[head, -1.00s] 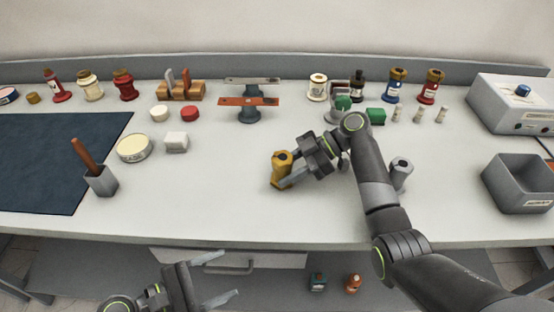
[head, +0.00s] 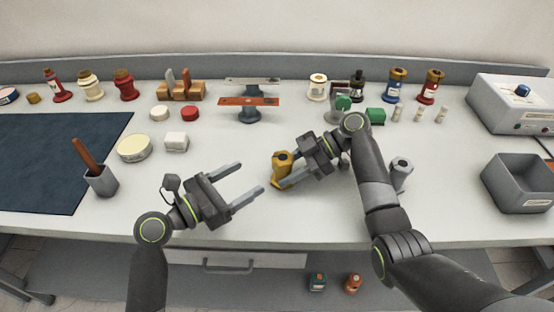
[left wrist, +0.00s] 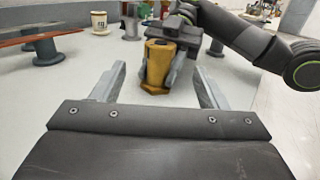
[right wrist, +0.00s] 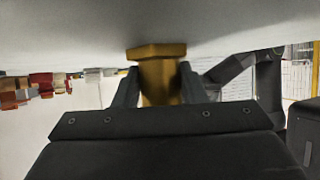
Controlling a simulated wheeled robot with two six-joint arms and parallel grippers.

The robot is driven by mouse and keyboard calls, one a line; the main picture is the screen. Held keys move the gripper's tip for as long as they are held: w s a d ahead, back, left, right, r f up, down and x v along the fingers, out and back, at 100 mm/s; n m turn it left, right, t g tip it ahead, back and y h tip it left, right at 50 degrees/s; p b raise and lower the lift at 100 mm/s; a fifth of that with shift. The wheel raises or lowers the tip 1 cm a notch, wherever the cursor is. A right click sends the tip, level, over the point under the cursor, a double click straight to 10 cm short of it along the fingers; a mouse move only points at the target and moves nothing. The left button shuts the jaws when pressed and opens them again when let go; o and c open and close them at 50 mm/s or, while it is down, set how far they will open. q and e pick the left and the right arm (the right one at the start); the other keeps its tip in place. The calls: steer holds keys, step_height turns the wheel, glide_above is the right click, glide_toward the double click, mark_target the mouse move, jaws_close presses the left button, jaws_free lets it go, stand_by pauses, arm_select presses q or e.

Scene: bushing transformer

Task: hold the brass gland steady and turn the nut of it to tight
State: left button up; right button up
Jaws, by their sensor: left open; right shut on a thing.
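The brass gland (head: 281,171) stands upright on the white table near the middle of the head view. My right gripper (head: 284,168) is shut on it from the right. The right wrist view shows the brass gland (right wrist: 160,78) between both fingers, its wider hexagonal part against the table. My left gripper (head: 252,178) is open and empty, to the left of the gland, fingers pointing toward it. In the left wrist view the gland (left wrist: 158,62) appears ahead, between and beyond the open fingers. I cannot tell the nut apart clearly from the body.
A grey cup with a brush (head: 101,181), a cream tin (head: 134,148) and a white block (head: 176,142) lie to the left. A grey cylinder (head: 401,168) stands behind my right arm. A grey bin (head: 518,186) is at right. The table between my left gripper and the gland is clear.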

mark_target(274, 163)
arm_select(q)
steer(key=x, duration=1)
steer(key=c, duration=1)
